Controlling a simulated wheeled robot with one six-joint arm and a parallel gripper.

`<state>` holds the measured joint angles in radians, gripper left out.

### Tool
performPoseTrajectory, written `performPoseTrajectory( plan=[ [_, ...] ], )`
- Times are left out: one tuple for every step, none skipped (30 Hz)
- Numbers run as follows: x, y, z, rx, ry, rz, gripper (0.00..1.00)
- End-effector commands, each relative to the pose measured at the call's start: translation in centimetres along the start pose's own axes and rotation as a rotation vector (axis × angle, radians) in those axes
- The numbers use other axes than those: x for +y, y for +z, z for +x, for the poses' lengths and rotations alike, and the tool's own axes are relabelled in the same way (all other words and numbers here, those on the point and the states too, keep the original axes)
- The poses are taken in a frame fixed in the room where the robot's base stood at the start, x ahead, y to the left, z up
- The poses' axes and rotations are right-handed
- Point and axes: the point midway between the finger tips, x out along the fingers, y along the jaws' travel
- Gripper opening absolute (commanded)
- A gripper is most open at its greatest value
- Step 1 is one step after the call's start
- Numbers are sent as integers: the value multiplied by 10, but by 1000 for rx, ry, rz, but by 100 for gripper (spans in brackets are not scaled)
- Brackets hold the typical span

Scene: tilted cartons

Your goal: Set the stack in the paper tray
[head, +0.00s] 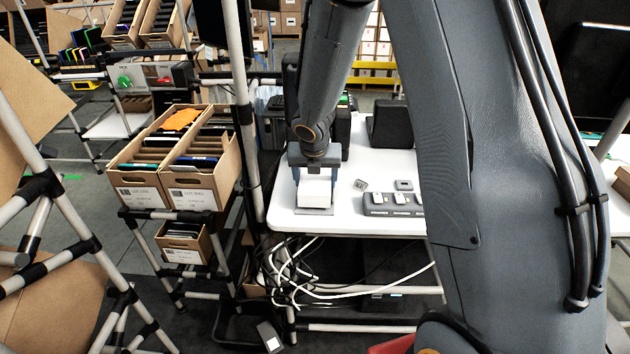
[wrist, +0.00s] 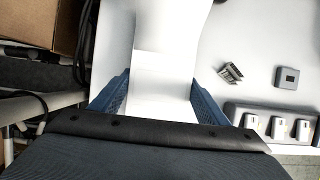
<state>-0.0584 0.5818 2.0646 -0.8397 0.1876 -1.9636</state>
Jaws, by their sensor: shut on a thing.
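A white paper stack (head: 314,191) is between the blue fingers of my gripper (head: 315,180), near the front left of the white table. In the wrist view the stack (wrist: 160,72) fills the space between the two fingers (wrist: 157,98), which are shut on its sides. A thin grey edge (head: 314,212) shows just below the stack in the head view; I cannot tell whether it is the paper tray or whether the stack touches it. My gripper hides what lies behind the stack.
On the white table (head: 345,218), a grey dock with several white pieces (head: 395,203), a small metal-looking block (head: 360,185) and a grey square piece (head: 404,185) lie to the right. A dark box (head: 391,126) stands behind. Cartons of files (head: 190,195) and a rack post flank the left.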

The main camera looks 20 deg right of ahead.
Motion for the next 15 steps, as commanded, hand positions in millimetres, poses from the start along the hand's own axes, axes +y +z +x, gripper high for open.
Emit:
performPoseTrajectory(
  plan=[
    [0, 1, -1, -1, 0, 0, 33],
    [0, 1, 0, -1, 0, 0, 33],
    [0, 0, 0, -1, 0, 0, 33],
    [0, 0, 1, -1, 0, 0, 33],
    [0, 0, 2, -1, 0, 0, 33],
    [0, -1, 4, -1, 0, 0, 33],
    [0, -1, 4, -1, 0, 0, 33],
    [0, -1, 5, -1, 0, 0, 33],
    [0, -2, 6, -1, 0, 0, 33],
    [0, -2, 7, -1, 0, 1, 33],
    [0, -2, 8, -1, 0, 1, 33],
    [0, -3, 8, -1, 0, 1, 33],
    [0, -3, 9, -1, 0, 1, 33],
    [0, -4, 10, 0, 0, 1, 33],
    [0, -4, 11, 0, 0, 1, 33]
  ],
)
